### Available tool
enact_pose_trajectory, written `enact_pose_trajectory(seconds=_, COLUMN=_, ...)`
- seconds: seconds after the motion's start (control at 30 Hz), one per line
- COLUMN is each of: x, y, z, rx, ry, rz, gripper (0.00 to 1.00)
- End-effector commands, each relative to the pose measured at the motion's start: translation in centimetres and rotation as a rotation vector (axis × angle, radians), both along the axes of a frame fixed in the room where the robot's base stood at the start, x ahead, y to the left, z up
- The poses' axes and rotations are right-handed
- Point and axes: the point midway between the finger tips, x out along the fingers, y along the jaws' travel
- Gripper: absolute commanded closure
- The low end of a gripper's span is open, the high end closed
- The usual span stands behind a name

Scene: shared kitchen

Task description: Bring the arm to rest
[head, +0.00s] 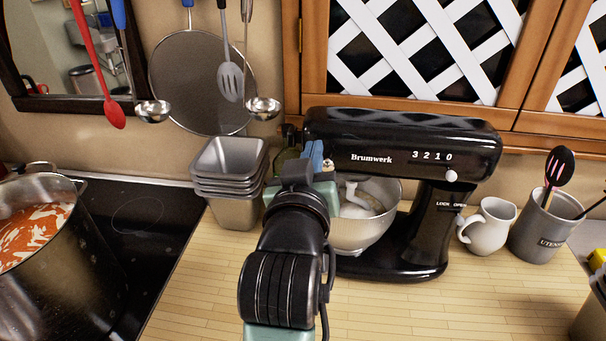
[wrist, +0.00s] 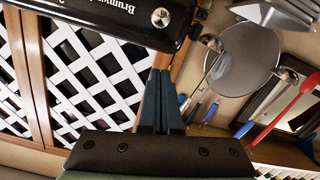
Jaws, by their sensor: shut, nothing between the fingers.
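My gripper (head: 315,153) is at the middle of the head view, in front of the left end of the black stand mixer (head: 400,140). In the wrist view my gripper (wrist: 160,75) shows two blue fingers pressed together with nothing between them. The mixer head (wrist: 145,18) is near the fingers in that view, which looks upside down. My arm hides part of the steel mixing bowl (head: 378,220). Whether the fingers touch the mixer cannot be told.
Stacked metal tins (head: 228,180) stand left of my gripper. A large pot (head: 45,225) of red food stands on the black hob (head: 140,215). A white jug (head: 488,228) and utensil holder (head: 540,230) stand right. Ladles and a strainer (head: 200,80) hang behind.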

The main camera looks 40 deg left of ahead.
Motion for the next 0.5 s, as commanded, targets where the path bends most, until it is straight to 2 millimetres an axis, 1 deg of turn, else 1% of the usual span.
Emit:
enact_pose_trajectory(seconds=0.03, x=-0.9, y=-0.6, z=-0.3, rx=0.001, ry=0.0, rz=-0.001, gripper=1.0)
enact_pose_trajectory(seconds=0.2, x=-3.5, y=-2.3, z=0.0, rx=0.001, ry=-0.002, rz=-0.001, gripper=1.0)
enact_pose_trajectory(seconds=0.33, x=-4.9, y=-3.3, z=0.2, rx=0.002, ry=-0.001, rz=-0.001, gripper=1.0)
enact_pose_trajectory(seconds=0.5, x=-6.0, y=-4.0, z=0.4, rx=0.001, ry=-0.002, rz=-0.001, gripper=1.0)
